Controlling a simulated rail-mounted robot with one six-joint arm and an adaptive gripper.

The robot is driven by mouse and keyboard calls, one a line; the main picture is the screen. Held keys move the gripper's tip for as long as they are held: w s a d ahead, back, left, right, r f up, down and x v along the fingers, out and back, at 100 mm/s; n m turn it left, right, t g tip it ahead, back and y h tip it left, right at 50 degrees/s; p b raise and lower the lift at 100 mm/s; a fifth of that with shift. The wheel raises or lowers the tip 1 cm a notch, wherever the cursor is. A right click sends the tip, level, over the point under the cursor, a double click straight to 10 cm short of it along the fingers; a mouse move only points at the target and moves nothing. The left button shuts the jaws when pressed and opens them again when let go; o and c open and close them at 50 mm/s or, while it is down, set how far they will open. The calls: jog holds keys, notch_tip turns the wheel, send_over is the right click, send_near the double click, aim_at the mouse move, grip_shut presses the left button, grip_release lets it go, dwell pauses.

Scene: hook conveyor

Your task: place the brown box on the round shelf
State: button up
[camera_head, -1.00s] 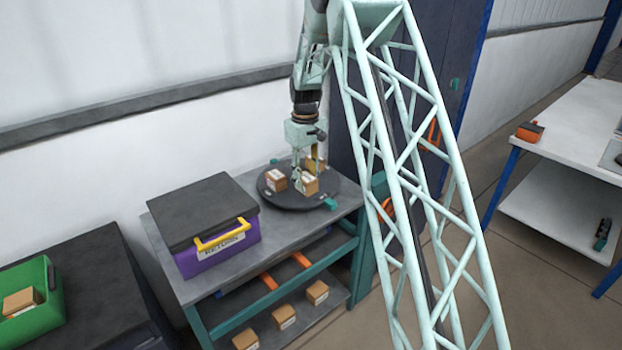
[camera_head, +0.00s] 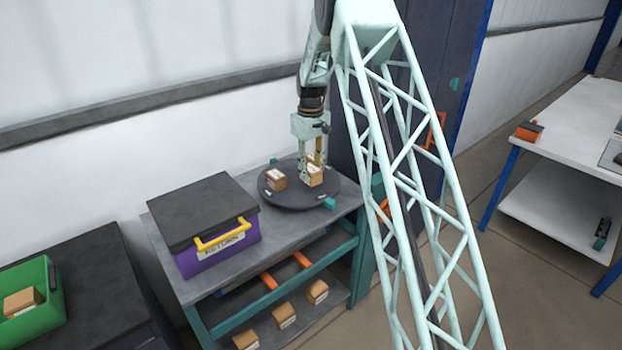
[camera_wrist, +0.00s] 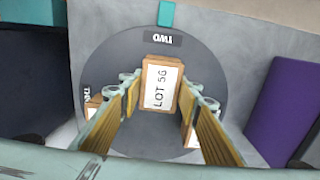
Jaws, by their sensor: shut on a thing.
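My gripper (camera_head: 313,172) points down over the round dark shelf (camera_head: 290,200). It is shut on a brown box (camera_head: 315,178), which is at or just above the shelf's right side; contact with the shelf is unclear. In the wrist view, the held box (camera_wrist: 161,86) shows a white "LOT 56" label between the yellow-padded fingers (camera_wrist: 168,92). The round shelf (camera_wrist: 100,60) lies below it, with a "TWO" label near its edge. Another brown box (camera_head: 276,180) stands on the shelf's left side. Parts of other boxes show beside the fingers in the wrist view.
A purple bin (camera_head: 222,248) with a dark lid and yellow handle stands left of the shelf on the grey bench (camera_head: 195,289). Several brown boxes (camera_head: 283,316) lie on the lower shelf. A green bin (camera_head: 45,308) holds a box at far left. A dark cabinet stands behind.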

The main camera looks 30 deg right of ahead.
aim_at(311, 167)
jog(key=shift+w+d, duration=0.2)
jog(key=shift+f, duration=1.75)
jog(key=shift+f, duration=0.1)
jog(key=o, duration=0.9)
notch_tip(311, 167, up, 12)
jog(key=shift+r, duration=0.1)
